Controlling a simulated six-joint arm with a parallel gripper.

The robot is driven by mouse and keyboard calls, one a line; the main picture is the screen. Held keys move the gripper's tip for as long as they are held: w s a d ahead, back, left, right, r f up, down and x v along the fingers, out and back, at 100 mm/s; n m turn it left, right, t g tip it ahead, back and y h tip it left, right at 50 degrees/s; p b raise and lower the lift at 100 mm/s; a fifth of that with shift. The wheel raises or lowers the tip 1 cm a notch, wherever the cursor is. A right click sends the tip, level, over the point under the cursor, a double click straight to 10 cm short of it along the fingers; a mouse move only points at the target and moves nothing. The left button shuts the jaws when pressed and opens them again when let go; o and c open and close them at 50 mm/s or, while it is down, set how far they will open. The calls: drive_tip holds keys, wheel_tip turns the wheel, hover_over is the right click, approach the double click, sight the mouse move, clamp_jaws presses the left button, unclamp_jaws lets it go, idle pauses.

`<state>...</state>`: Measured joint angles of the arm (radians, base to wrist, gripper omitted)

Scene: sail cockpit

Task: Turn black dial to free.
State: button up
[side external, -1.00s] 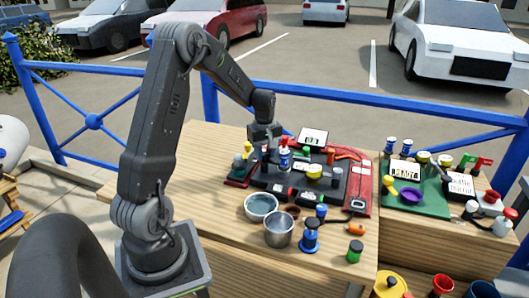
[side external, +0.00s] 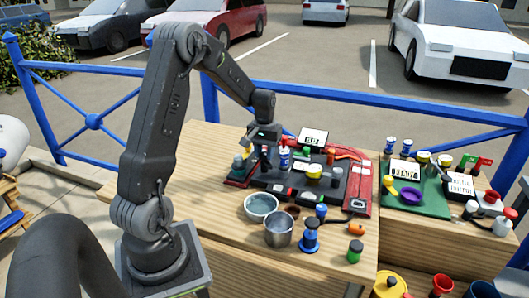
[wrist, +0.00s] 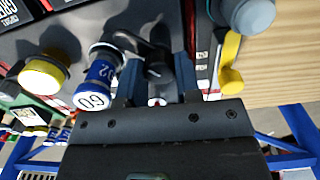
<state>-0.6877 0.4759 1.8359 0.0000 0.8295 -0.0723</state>
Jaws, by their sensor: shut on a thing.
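My gripper (side external: 260,148) is low over the left end of the black panel (side external: 283,178) in the side view. In the wrist view its jaws (wrist: 157,82) are shut on a dark knob-like part, the black dial (wrist: 156,70). Its lower part and its markings are largely hidden, so I cannot read its setting. A blue and white cylinder (wrist: 99,78) stands close beside the left jaw; it also shows in the side view (side external: 285,158).
A yellow-topped knob (wrist: 42,75) is further left in the wrist view. A yellow lever (wrist: 230,65) and a grey knob (wrist: 250,12) are on the right. Metal bowls (side external: 261,206) stand in front of the panel. Bare wood lies left of it.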

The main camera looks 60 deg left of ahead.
sight(265, 153)
drive_tip(key=shift+m, duration=1.2)
drive_tip(key=o, duration=0.9)
wheel_tip(265, 153, up, 14)
drive_tip(key=shift+f, duration=0.1)
drive_tip(key=shift+d, duration=0.1)
